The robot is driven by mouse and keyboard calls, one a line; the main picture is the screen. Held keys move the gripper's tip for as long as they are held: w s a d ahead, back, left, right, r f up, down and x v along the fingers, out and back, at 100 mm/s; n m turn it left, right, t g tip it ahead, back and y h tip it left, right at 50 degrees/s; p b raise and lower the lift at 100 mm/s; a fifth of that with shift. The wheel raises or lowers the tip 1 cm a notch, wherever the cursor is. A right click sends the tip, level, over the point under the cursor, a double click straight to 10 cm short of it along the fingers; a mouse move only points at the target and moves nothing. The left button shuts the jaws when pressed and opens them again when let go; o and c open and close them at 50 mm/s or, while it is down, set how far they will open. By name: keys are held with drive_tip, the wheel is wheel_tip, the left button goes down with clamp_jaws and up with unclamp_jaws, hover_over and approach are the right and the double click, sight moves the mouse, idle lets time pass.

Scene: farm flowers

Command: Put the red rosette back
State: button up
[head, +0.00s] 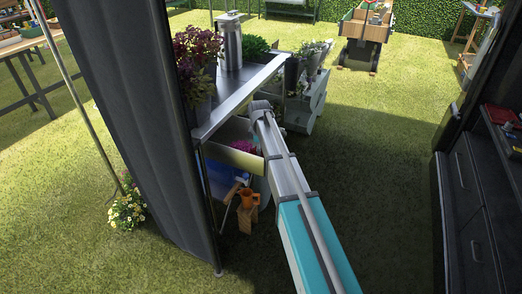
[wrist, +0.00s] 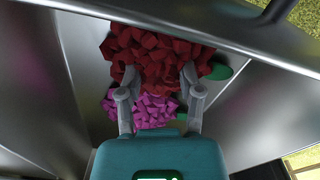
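In the wrist view a red rosette (wrist: 155,52), a clump of crumpled red petals, lies at the fingertips of my gripper (wrist: 160,76). The two grey fingers stand apart, with red petals between and beyond their tips. Whether the tips press on it is hidden. A magenta rosette (wrist: 154,109) shows lower, between the fingers. Both are seen against the inside of a metal drawer (wrist: 90,65). In the head view my arm reaches to the open drawer (head: 233,157) under the metal counter, where some magenta shows; my fingers and the red rosette are hidden there.
The metal counter (head: 237,92) bears potted plants and a steel jug (head: 229,42). A dark curtain (head: 130,110) hangs at the left. A dark cabinet (head: 480,200) is at the right, with open grass between.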

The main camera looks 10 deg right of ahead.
drive_tip(key=shift+o, duration=1.2)
drive_tip(key=shift+r, duration=0.2)
wheel_tip(320, 180, up, 12)
drive_tip(key=p, duration=1.2)
drive_tip(key=shift+s, duration=0.1)
drive_tip(key=s+m, duration=1.4)
drive_tip(key=s, duration=1.4)
drive_tip(key=shift+s+d, duration=0.35)
drive_tip(key=shift+s, duration=0.05)
